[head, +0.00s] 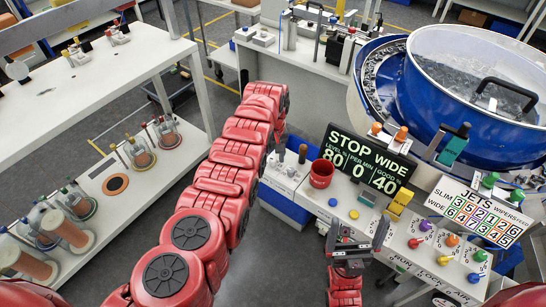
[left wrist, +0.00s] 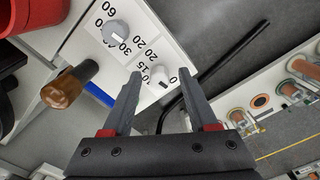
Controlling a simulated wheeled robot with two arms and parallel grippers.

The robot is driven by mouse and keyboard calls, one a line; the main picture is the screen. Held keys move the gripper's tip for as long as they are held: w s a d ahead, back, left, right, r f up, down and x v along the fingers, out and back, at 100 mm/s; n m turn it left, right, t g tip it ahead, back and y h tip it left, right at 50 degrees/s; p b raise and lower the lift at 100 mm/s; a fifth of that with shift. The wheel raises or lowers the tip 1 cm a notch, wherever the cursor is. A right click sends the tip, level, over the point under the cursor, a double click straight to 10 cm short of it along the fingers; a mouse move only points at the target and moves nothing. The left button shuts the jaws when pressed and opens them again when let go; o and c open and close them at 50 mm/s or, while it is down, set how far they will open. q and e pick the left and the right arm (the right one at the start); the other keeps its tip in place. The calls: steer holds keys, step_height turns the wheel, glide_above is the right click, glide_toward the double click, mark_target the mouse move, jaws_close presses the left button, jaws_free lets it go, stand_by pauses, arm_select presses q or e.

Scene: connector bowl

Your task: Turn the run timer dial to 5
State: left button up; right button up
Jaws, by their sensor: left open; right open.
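In the left wrist view a small white dial (left wrist: 159,73) sits on a white panel, with a dark mark on its face. Its printed scale shows 0, 10, 15 and 20; I see no 5 and cannot read a name. My left gripper (left wrist: 161,86) is open, its fingertips on either side of this dial in the picture; contact cannot be told. A larger grey dial (left wrist: 116,33) with a 30 and 60 scale is beside it. In the head view my left gripper (head: 283,150) is mostly hidden at the panel (head: 283,172). My right gripper (head: 361,238) is open and empty before the console.
A wooden handle (left wrist: 70,86) stands close to the dials. A red cup (head: 321,173) and a STOP WIDE display (head: 368,163) are beside the panel. Several coloured knobs and buttons cover the console front. The blue bowl (head: 470,90) fills the back right.

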arm_select(q)
jaws_close()
steer(key=shift+w+m, duration=0.1)
steer(key=shift+m, duration=0.2)
steer(key=shift+m+b, duration=0.4)
steer(key=shift+m, duration=0.1)
steer(key=m+b, duration=0.1)
steer(key=m, duration=0.1)
steer(key=shift+f+m+b, duration=0.1)
steer(key=shift+m+b, duration=0.2)
steer(key=shift+b, duration=0.1)
steer(key=m+b, duration=0.2)
steer(key=m, duration=0.1)
steer(key=shift+b, duration=0.3)
steer(key=shift+m+b, duration=0.9)
steer(key=shift+m, duration=0.4)
